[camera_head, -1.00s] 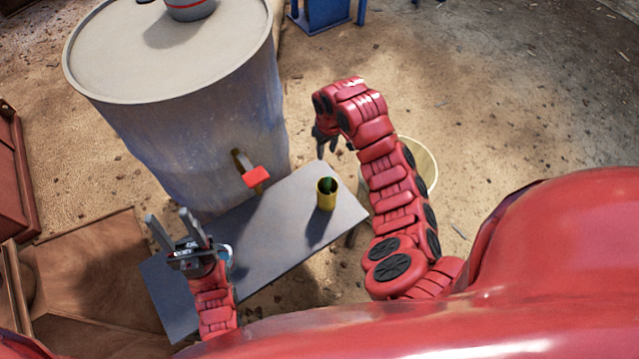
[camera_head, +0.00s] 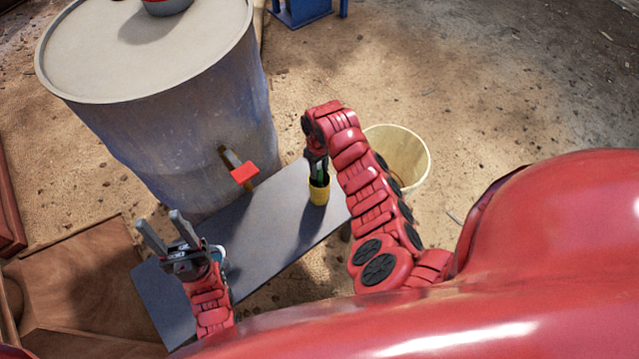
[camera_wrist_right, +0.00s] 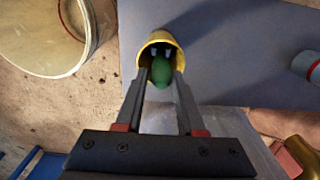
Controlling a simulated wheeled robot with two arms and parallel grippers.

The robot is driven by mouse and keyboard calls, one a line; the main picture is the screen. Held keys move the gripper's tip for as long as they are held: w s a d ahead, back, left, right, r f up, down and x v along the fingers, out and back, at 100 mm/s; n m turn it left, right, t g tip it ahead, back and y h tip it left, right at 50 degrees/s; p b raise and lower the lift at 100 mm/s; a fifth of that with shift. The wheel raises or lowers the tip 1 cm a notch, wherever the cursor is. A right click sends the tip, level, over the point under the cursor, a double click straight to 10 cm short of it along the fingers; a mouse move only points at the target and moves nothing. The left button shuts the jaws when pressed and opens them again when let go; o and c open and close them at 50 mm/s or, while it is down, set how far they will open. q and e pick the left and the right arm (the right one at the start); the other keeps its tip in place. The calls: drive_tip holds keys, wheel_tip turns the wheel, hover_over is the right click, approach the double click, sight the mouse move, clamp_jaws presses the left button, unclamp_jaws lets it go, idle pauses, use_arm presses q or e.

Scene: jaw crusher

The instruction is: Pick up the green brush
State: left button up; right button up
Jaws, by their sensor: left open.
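The green brush stands in a yellow cup (camera_head: 319,192) on the grey bench; its green end (camera_wrist_right: 161,72) shows at the cup's mouth in the right wrist view. My right gripper (camera_head: 317,172) points down over the cup. In the right wrist view its two fingers (camera_wrist_right: 162,74) flank the green end closely, with their tips at the cup's mouth. Whether they press on the brush cannot be told. The brush's lower part is hidden in the cup. My left gripper (camera_head: 160,228) is open and empty over the bench's left end, fingers pointing up and away.
The grey bench (camera_head: 262,232) is mostly bare around the cup. A large metal drum (camera_head: 180,130) with a red-handled tap (camera_head: 243,173) stands behind it. A pale bucket (camera_head: 410,160) is on the ground to the right of the cup, beyond my right arm.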

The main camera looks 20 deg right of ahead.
drive_tip(key=shift+s+f, duration=0.15)
drive_tip(key=shift+f, duration=2.2)
clamp_jaws()
